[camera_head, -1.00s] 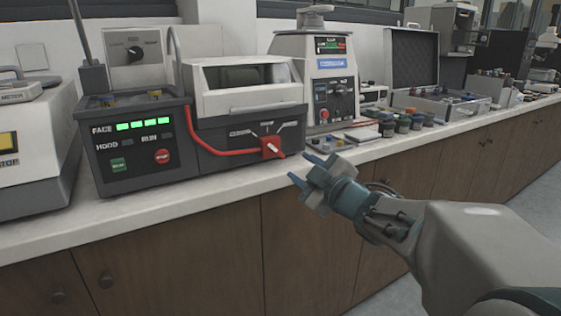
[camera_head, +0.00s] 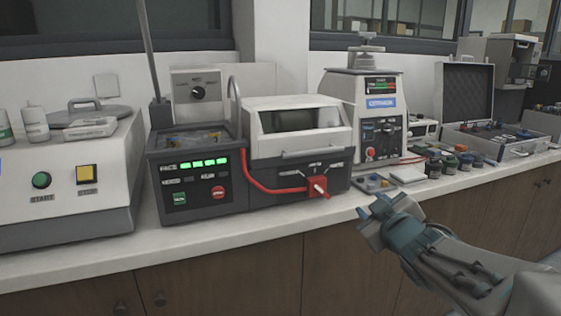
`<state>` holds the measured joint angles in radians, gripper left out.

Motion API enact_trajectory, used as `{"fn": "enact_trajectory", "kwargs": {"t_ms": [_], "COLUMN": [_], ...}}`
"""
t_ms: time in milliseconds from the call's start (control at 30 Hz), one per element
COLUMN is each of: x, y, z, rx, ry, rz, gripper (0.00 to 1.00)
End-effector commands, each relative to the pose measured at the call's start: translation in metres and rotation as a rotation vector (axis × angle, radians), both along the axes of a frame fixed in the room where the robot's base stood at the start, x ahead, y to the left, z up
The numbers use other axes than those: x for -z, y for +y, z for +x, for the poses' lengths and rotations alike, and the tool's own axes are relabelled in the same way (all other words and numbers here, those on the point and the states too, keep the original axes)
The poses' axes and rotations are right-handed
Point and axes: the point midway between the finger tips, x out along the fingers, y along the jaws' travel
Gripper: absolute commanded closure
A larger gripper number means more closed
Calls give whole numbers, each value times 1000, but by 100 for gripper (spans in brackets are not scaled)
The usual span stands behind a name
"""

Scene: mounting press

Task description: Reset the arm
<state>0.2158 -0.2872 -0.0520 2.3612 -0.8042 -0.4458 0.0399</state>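My arm reaches in from the lower right, and my gripper (camera_head: 368,208) points left and slightly up at the counter's front edge. Its blue fingertips look parted, with nothing seen between them. The gripper is just right of and below the red switch (camera_head: 318,187) on the front of the grey and white machine (camera_head: 298,135). A gap shows between the gripper and that switch. The gripper's far side is hidden.
A control box with green lights (camera_head: 195,180) stands left of the machine, and a white unit with green and yellow buttons (camera_head: 65,190) farther left. The mounting press (camera_head: 375,115), small jars (camera_head: 450,163) and an open case (camera_head: 490,145) stand right. The counter's front strip (camera_head: 240,222) is clear.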

Motion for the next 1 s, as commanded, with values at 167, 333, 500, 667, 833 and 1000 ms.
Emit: {"fn": "enact_trajectory", "kwargs": {"t_ms": [167, 333, 500, 667, 833, 1000], "x": [-31, -39, -47, -58, -70, -76], "y": [-10, -12, -3, 15, 39, 55], "z": [-19, -47, -86, -129, -175, -203], "rx": [161, 294, 399, 468, 508, 522], "ry": [160, 341, 546, 756, 965, 1092], "rz": [90, 184, 279, 364, 434, 470], "gripper": [62, 62, 62, 62, 62, 62]}}
